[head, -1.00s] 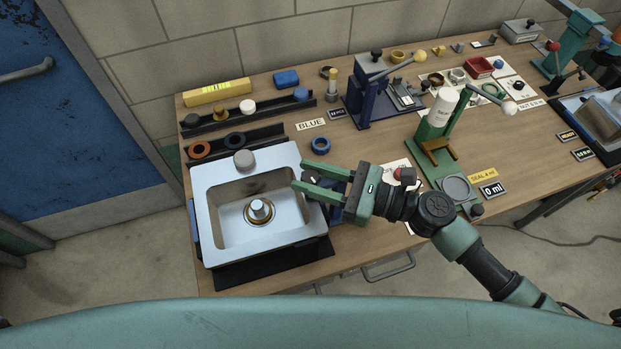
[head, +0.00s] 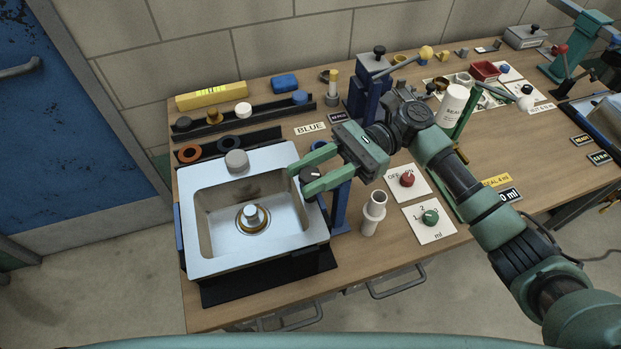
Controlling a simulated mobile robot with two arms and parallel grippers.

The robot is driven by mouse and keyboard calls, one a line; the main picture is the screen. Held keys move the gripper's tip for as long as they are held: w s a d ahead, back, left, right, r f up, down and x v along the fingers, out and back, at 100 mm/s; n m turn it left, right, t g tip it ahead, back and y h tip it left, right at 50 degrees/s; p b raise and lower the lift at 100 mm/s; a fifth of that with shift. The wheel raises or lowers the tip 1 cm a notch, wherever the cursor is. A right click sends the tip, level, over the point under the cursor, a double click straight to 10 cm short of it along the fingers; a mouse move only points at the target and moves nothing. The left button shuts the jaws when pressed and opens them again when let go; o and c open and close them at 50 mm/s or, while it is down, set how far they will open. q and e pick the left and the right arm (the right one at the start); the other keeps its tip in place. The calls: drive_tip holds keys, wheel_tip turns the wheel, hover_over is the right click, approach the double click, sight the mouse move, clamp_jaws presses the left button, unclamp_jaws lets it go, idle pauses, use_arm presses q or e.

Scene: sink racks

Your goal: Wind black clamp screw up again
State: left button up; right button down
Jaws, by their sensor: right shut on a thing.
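The black clamp screw (head: 312,174) shows as a dark round knob at the right rim of the sink (head: 183,192). It sits on top of a blue clamp post (head: 342,207) beside the sink. My right gripper (head: 300,180) reaches in from the right and is shut on the screw's knob, one green finger on each side. The fingers hide part of the knob, and the thread below it cannot be seen. The sink has a brass drain ring with a pale plug (head: 250,214) in its basin. My left gripper is not in view.
A white pipe piece (head: 373,213) stands just right of the blue post. Cards with a red knob (head: 407,180) and a green knob (head: 430,217) lie near the front edge. Black racks with rings stand behind the sink. My right arm crosses the bench's right side.

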drive_tip(key=shift+f+n+g+h+b, duration=0.45)
drive_tip(key=shift+n+g+h, duration=0.35)
drive_tip(key=shift+g, duration=0.4)
drive_tip(key=shift+s, duration=0.1)
drive_tip(key=c, duration=1)
unclamp_jaws()
drive_tip(key=shift+r, duration=0.15)
drive_tip(key=shift+d, duration=0.1)
drive_tip(key=b+v, duration=0.2)
drive_tip(key=v, duration=0.5)
drive_tip(key=shift+w+d+b, duration=0.15)
drive_tip(key=shift+w+b, duration=0.25)
drive_tip(key=shift+w, duration=0.05)
